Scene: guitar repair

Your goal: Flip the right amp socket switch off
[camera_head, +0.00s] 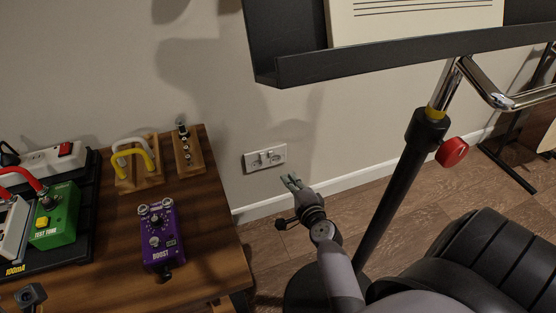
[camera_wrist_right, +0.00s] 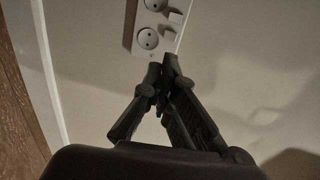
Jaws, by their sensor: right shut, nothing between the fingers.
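The white double wall socket (camera_head: 265,158) is low on the wall, just right of the wooden table. Whether each switch is on or off cannot be told. My right gripper (camera_head: 290,182) is shut and empty, below and slightly right of the socket in the head view. In the wrist view its fingertips (camera_wrist_right: 163,63) are just below the plate's lower end; contact cannot be told.
The wooden table (camera_head: 205,265) holds a purple pedal (camera_head: 161,238), a green pedal (camera_head: 54,217) and a power strip (camera_head: 45,160). A music stand (camera_head: 405,185) rises on the right, its tray above. A black padded seat (camera_head: 470,260) is at lower right.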

